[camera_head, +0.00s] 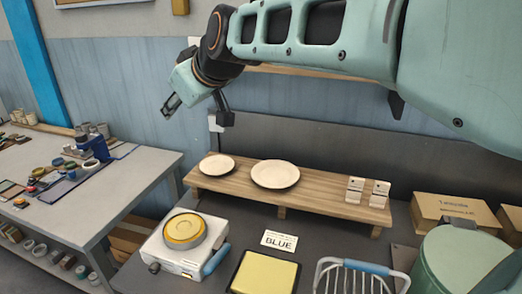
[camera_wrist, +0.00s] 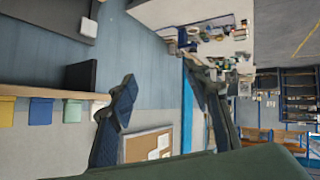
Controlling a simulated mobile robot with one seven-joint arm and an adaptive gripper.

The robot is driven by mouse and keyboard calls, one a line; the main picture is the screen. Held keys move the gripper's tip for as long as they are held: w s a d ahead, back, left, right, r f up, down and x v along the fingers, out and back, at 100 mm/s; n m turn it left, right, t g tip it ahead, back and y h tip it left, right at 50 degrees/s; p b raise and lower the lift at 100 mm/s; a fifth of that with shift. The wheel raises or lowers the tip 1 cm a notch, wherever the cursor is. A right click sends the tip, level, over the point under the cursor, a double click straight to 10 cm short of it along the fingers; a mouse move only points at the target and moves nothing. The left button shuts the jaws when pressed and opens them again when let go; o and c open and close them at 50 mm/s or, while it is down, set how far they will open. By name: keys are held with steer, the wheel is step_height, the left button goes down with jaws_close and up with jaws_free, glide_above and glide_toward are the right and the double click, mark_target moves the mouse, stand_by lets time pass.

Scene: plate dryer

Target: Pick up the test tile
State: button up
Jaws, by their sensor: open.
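No tile is clearly marked as the test tile. In the head view, a yellow square piece with a dark edge (camera_head: 264,273) lies on the dark bench, by a card reading "BLUE" (camera_head: 280,241). My gripper (camera_head: 171,106) is open and empty, high in front of the blue wall, away from all of these. Its fingers frame the wrist view (camera_wrist: 163,100).
A wooden rack (camera_head: 320,207) holds two pale plates (camera_head: 275,174) and two small white blocks (camera_head: 354,190). A white device with a yellow disc (camera_head: 183,235), a wire rack with blue handle (camera_head: 360,274), a green drum (camera_head: 465,265) and cardboard boxes (camera_head: 450,212) crowd the bench.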

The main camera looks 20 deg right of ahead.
steer(key=w+a+r+n+t, duration=0.2)
steer(key=w+a+r+n, duration=0.15)
steer(key=w+r, duration=0.4)
steer(key=w+d+f+m+g+h+b, duration=0.1)
steer(key=w+d+f+m+g+h, duration=0.2)
steer(key=d+f, duration=0.55)
steer(key=w+d+f+m+h, duration=0.2)
steer(key=d+f+m, duration=0.3)
steer(key=d+f, duration=0.4)
steer(key=m+g+h+b, duration=0.1)
steer(key=m+g+b, duration=0.1)
steer(key=m+g, duration=0.6)
glide_above(354, 189)
steer(key=s, duration=0.1)
steer(key=f, duration=0.6)
steer(key=f+m+t, duration=0.1)
steer(key=f, duration=0.6)
steer(key=f+m, duration=0.1)
steer(key=f, duration=0.6)
steer(key=shift+s+a+t, duration=0.2)
steer(key=shift+a+t, duration=0.1)
steer(key=shift+a, duration=0.05)
steer(key=shift+d+p+x, duration=0.15)
steer(key=shift+p+x, duration=0.5)
steer(key=shift+x, duration=2)
steer(key=shift+d+p+x, duration=0.15)
steer(key=shift+p+x, duration=0.5)
steer(key=shift+x, duration=1.95)
steer(key=shift+w+r, duration=0.1)
steer(key=shift+w, duration=0.1)
